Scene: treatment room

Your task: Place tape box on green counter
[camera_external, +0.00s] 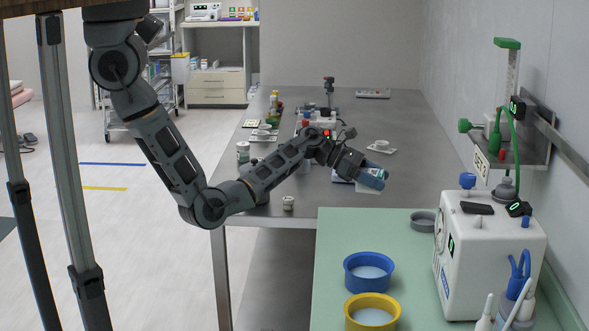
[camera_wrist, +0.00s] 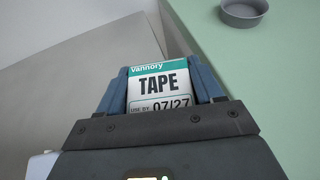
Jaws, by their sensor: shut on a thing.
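The tape box (camera_wrist: 160,86) is white with a teal band and the word TAPE, held between the blue fingers of my gripper (camera_wrist: 163,84) in the wrist view. In the external view my gripper (camera_external: 366,179) is shut on the box, which is mostly hidden by the fingers. The gripper is above the grey metal table, close to its near right part. The green counter (camera_external: 335,240) lies in front and to the right of the gripper. In the wrist view the green counter (camera_wrist: 240,70) fills the right side, beside the box.
A grey dish (camera_external: 423,221), a blue bowl (camera_external: 369,272) and a yellow bowl (camera_external: 372,312) stand on the counter. A white machine (camera_external: 487,255) stands at its right. The counter's left front is clear. The metal table (camera_external: 300,215) holds several small items.

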